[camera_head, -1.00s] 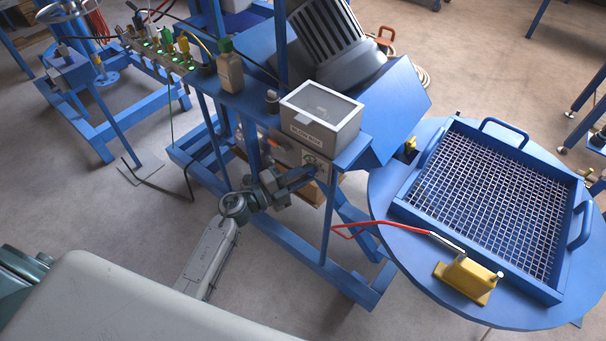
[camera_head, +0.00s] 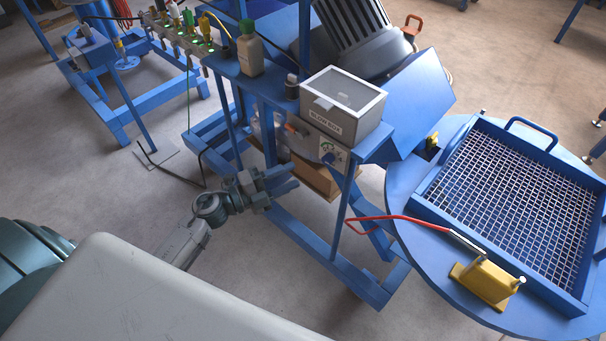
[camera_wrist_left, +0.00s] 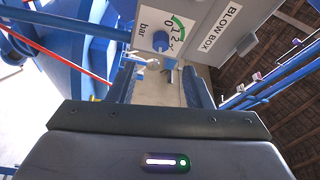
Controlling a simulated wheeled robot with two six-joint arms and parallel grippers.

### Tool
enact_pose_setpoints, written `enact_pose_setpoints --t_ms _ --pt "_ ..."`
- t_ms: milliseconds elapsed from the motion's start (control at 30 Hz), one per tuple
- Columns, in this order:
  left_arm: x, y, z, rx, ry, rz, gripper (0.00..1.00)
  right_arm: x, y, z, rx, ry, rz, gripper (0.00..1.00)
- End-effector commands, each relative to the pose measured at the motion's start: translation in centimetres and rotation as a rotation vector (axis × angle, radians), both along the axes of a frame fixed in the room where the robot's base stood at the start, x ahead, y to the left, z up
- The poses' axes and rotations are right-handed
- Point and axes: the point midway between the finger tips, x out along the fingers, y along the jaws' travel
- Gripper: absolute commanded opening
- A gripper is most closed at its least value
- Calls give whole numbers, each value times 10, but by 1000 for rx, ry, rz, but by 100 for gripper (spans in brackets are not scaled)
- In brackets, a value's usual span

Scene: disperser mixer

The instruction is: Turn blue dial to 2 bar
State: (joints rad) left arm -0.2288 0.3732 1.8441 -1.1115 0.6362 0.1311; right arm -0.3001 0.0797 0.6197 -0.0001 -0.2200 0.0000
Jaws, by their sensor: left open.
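The blue dial (camera_head: 328,157) sits on a white scale plate on the front of the panel below the blow box. In the left wrist view the blue dial (camera_wrist_left: 160,41) is ahead of the fingers, beside a green arc, numbers and the word "bar". I cannot make out its exact setting. My left gripper (camera_head: 295,179) is open and empty, below and left of the dial in the head view and apart from it. In the left wrist view its two fingers (camera_wrist_left: 160,88) frame a gap with the dial beyond. My right gripper is not in view.
The grey blow box (camera_head: 342,104) stands on the blue frame above the dial. A bottle (camera_head: 249,53) stands to its left. A round blue table (camera_head: 420,262) with a mesh tray and a red-handled lever (camera_head: 405,219) is at the right. Blue frame posts stand close to my gripper.

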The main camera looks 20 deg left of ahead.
Motion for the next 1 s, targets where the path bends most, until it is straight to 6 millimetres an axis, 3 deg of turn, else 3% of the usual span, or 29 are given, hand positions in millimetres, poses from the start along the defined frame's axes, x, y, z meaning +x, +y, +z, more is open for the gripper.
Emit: enact_pose_setpoints --t_ms 200,800,900,1000 --pt "-12 10 -2 1 1 -1 45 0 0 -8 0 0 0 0" --pt "-12 12 -3 -5 6 5 45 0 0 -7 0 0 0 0" --pt "-7 22 -22 -42 53 54 45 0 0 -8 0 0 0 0" --pt "1 45 -67 -124 161 165 45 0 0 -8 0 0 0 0"
